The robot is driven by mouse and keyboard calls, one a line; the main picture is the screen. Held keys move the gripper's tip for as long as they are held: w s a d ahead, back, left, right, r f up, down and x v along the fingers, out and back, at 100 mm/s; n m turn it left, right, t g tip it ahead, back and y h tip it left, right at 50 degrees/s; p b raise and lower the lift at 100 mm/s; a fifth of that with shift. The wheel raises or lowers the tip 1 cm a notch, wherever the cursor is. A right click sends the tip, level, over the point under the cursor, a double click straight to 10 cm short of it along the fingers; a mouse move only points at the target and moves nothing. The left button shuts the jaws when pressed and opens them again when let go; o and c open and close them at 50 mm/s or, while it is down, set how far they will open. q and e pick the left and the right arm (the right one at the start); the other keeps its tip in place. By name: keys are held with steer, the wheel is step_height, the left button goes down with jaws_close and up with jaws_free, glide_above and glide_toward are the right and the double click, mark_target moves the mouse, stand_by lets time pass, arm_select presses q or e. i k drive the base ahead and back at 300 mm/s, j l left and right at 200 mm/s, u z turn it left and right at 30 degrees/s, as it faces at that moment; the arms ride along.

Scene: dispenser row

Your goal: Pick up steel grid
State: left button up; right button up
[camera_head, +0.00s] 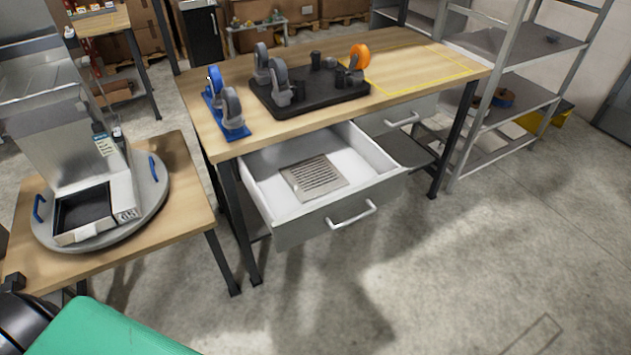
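The steel grid (313,177) is a flat, slotted, square plate. It lies flat inside the open white drawer (264,190) under the wooden workbench, toward the middle of the drawer floor. Nothing covers it. Neither of my grippers shows in the head view, so I cannot see what state they are in.
The drawer's grey front with a handle (351,215) sticks out over open floor. On the workbench (309,128) stand a black tray (325,104) and a blue tape dispenser (235,132). A round platform (152,211) with a machine is at left. A green surface (100,330) fills the lower left.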

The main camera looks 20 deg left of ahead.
mark_target(310, 179)
steer(key=i+u, duration=0.1)
steer(key=u, duration=0.85)
steer(key=i+l+u, duration=0.25)
steer(key=l, duration=0.15)
steer(key=i+l+u, duration=0.15)
steer(key=l+u, duration=0.15)
steer(key=i+l+u, duration=0.1)
steer(key=l+u, duration=0.15)
steer(key=l, duration=0.3)
steer(key=i+l+u, duration=0.1)
steer(key=l+u, duration=0.15)
steer(key=l, duration=0.2)
steer(key=l+u, duration=0.25)
steer(key=l, duration=0.25)
